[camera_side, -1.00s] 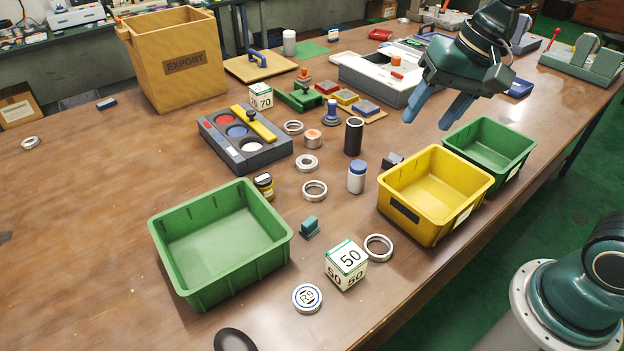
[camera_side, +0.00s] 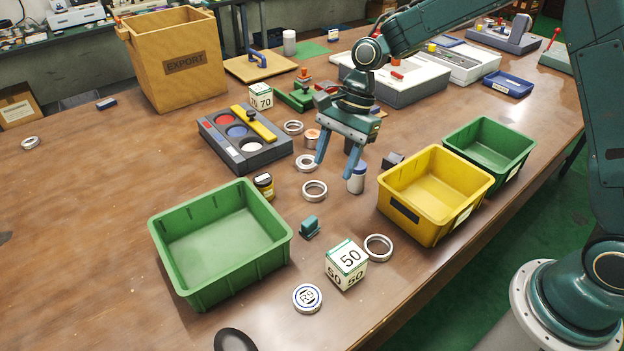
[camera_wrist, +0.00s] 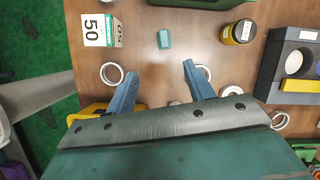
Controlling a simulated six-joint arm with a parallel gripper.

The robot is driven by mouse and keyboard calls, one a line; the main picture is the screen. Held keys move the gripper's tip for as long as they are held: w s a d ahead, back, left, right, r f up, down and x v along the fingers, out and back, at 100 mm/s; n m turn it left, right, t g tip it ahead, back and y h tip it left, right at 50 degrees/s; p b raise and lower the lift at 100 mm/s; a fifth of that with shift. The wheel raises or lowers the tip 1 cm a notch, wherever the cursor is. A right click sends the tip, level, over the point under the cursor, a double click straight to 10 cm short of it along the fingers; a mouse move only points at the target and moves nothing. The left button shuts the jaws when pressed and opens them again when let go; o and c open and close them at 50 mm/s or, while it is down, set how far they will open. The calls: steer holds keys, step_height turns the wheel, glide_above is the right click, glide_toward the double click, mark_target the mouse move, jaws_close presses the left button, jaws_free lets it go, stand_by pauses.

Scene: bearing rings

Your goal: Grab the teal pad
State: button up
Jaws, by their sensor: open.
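The teal pad (camera_side: 310,227) is a small block with a raised grip. It lies on the table between the large green bin and the 50 cube. In the wrist view the teal pad (camera_wrist: 164,39) is near the top centre, ahead of my fingertips and apart from them. My gripper (camera_side: 335,170) is open and empty, pointing down above the table, behind the pad in the side view. In the wrist view its two blue fingers (camera_wrist: 160,72) are spread wide.
The 50 cube (camera_side: 346,264) and a metal ring (camera_side: 378,247) lie right of the pad. A green bin (camera_side: 172,267) stands left, a yellow bin (camera_side: 430,238) right. The table just around the pad is clear.

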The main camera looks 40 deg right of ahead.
mark_target(310, 220)
steer(key=shift+w+a+f+m+g, duration=0.1)
steer(key=shift+w+a+f+m, duration=0.1)
steer(key=shift+f, duration=0.2)
steer(key=shift+w+a+f+m+g, duration=0.1)
steer(key=shift+f+m, duration=0.1)
steer(key=shift+f, duration=0.2)
steer(key=shift+w+a+f+m+g, duration=0.1)
steer(key=shift+w+f+m, duration=0.1)
steer(key=shift+f, duration=0.2)
steer(key=shift+f, duration=0.1)
steer(key=x, duration=0.7)
steer(key=shift+a+f, duration=0.25)
steer(key=shift+f, duration=0.1)
steer(key=shift+a+f, duration=0.1)
steer(key=shift+f, duration=0.15)
steer(key=shift+x, duration=2.6)
steer(key=shift+w+a, duration=0.1)
steer(key=shift+w, duration=0.05)
